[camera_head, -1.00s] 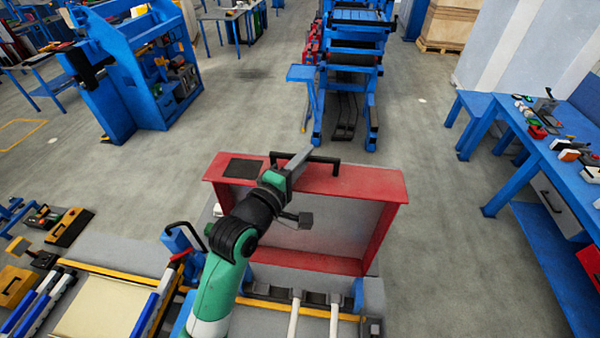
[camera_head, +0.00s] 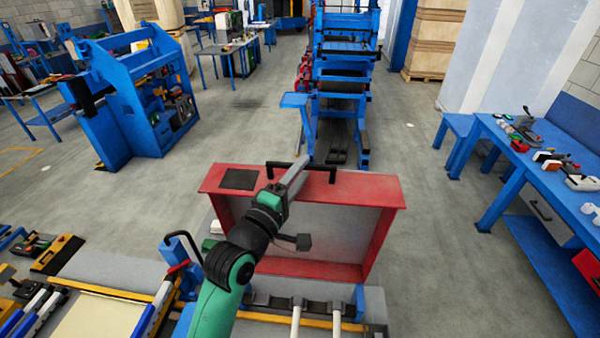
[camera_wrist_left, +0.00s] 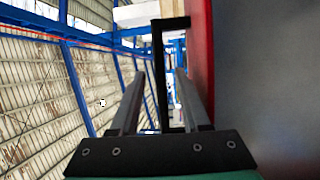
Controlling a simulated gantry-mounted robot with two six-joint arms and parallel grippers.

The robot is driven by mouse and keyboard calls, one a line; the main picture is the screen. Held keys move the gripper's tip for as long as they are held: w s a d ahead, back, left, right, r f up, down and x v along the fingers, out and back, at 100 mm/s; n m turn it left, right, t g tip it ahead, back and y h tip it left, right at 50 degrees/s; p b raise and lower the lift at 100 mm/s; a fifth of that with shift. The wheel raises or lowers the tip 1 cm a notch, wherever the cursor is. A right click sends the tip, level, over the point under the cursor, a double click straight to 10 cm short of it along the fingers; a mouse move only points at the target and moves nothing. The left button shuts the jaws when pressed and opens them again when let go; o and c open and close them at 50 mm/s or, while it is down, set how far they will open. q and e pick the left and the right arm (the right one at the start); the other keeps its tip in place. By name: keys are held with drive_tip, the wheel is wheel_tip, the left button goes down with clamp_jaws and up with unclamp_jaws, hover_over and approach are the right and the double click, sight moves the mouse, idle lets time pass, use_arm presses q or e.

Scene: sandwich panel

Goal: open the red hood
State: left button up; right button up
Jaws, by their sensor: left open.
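The red hood (camera_head: 370,190) stands raised in the middle of the head view, its grey inner face turned toward me. A black handle (camera_head: 325,170) sits along its top edge. My left gripper (camera_head: 301,172) is at this handle and covers part of it. In the left wrist view the open fingers (camera_wrist_left: 160,80) point along the red side of the hood (camera_wrist_left: 199,60). The handle (camera_wrist_left: 157,75) appears between the two fingers, and I see no clear grip on it. Exact depth between fingers and handle is hard to tell. My right gripper is not in view.
Below the hood are light rollers (camera_head: 295,318) and a yellow rail (camera_head: 262,318). A blue bench (camera_head: 500,170) with small items stands at the right. A blue machine (camera_head: 345,85) is behind, with open grey floor between.

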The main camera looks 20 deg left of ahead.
use_arm(q)
drive_tip(key=shift+s, duration=0.15)
drive_tip(key=s+a+f+b, duration=0.1)
drive_tip(key=s, duration=1)
drive_tip(key=shift+a, duration=0.25)
drive_tip(key=shift+s, duration=0.1)
